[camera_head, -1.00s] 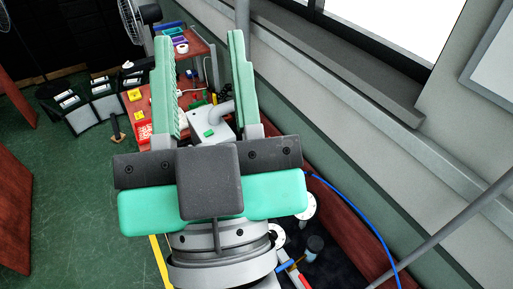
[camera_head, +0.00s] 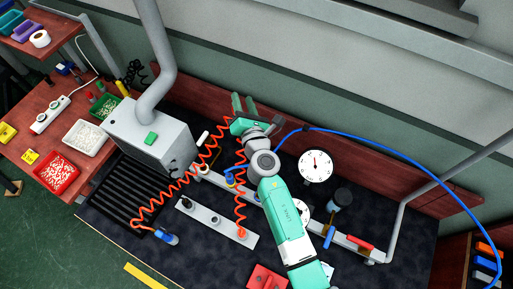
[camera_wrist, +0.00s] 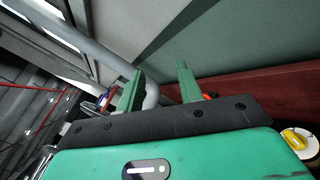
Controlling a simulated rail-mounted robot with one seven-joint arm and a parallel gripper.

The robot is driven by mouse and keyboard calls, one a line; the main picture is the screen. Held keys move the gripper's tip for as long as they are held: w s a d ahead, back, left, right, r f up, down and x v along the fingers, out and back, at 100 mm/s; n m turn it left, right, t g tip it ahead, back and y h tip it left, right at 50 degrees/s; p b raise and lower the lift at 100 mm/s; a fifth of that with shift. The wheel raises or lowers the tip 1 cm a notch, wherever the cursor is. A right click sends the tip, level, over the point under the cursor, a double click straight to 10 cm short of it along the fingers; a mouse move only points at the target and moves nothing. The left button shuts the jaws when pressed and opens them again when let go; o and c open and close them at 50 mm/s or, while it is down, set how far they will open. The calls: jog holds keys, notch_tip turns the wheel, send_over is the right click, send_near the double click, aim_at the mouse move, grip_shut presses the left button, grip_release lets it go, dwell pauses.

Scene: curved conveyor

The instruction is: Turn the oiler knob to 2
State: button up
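My gripper (camera_head: 243,99) is over the back of the dark bench, near the wooden back board. In the wrist view my gripper (camera_wrist: 160,68) is open and empty, its two green fingers apart. A white round dial with a red pointer (camera_head: 316,166) stands on the bench right of my arm. A second white dial (camera_head: 304,206) is partly hidden by my arm. In the wrist view a yellow knob on a white disc (camera_wrist: 294,139) shows at the right edge, apart from the fingers. I cannot tell which dial is the oiler's, nor read its numbers.
A grey machine box (camera_head: 150,135) is further left. A blue hose (camera_head: 400,160) arches along the wall.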

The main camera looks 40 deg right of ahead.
jog(key=s+d+f+n+g+y+b, duration=0.15)
jog(key=s+f+n, duration=0.3)
jog(key=f, duration=0.85)
jog(key=s+d+f+n+g+y, duration=0.1)
jog(key=s+f+n+g, duration=0.3)
jog(key=f, duration=0.9)
jog(key=shift+t, duration=0.75)
jog(key=b+x, duration=0.5)
jog(key=b, duration=0.1)
jog(key=shift+w+d+f, duration=0.2)
jog(key=shift+w+f, duration=0.05)
jog(key=shift+f, duration=0.1)
jog(key=shift+w+d+b, duration=0.2)
jog(key=shift+w+b, duration=0.2)
jog(key=shift+b, duration=0.05)
jog(key=shift+r, duration=0.15)
grip_shut()
